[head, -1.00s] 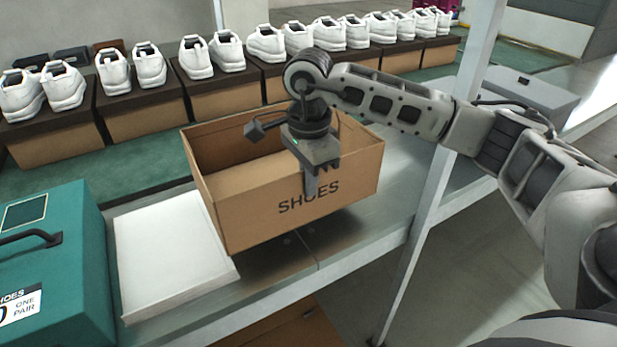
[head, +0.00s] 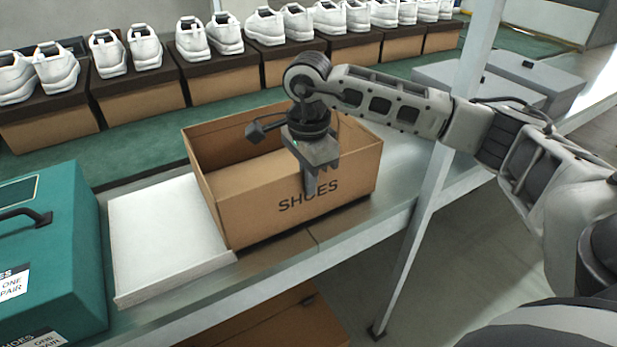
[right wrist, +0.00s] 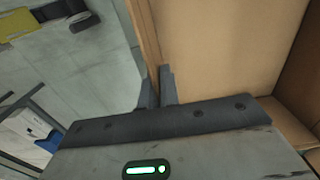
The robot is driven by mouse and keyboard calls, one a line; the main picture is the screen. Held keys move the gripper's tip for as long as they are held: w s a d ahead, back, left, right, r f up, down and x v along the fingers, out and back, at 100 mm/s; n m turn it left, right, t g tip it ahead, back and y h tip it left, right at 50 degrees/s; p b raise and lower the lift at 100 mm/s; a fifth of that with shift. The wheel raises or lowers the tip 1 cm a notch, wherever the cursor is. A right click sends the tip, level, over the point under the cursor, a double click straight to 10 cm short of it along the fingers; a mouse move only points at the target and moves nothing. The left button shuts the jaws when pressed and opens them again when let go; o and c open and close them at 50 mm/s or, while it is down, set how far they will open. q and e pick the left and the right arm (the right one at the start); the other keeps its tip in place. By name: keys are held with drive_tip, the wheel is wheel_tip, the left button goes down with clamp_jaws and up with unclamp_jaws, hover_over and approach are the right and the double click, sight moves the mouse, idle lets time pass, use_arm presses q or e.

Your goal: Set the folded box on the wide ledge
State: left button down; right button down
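The folded box (head: 262,214), an open brown carton marked SHOES, is upright over the metal ledge (head: 330,235), close to its front edge. Its underside looks on or just above the ledge; I cannot tell which. My right gripper (head: 310,188) is shut on the upper rim of its front wall. In the right wrist view the fingers (right wrist: 158,88) pinch the cardboard wall (right wrist: 148,40), with the box inside on the right. The box looks empty where I can see into it. My left gripper is not in view.
A white flat panel (head: 165,240) lies left of the box, very close to it. A teal case (head: 50,245) stands further left. White shoes (head: 210,38) on brown boxes line the green surface behind. A metal post (head: 440,180) rises at right, with grey boxes (head: 535,80) beyond.

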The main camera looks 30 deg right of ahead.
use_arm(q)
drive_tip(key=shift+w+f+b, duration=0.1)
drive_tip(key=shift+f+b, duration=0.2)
use_arm(e)
drive_tip(key=shift+f, duration=0.35)
drive_tip(key=c, duration=1.6)
unclamp_jaws()
drive_tip(key=shift+o, duration=0.2)
use_arm(q)
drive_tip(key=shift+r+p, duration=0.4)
drive_tip(key=shift+p, duration=0.4)
use_arm(e)
wheel_tip(320, 180, up, 16)
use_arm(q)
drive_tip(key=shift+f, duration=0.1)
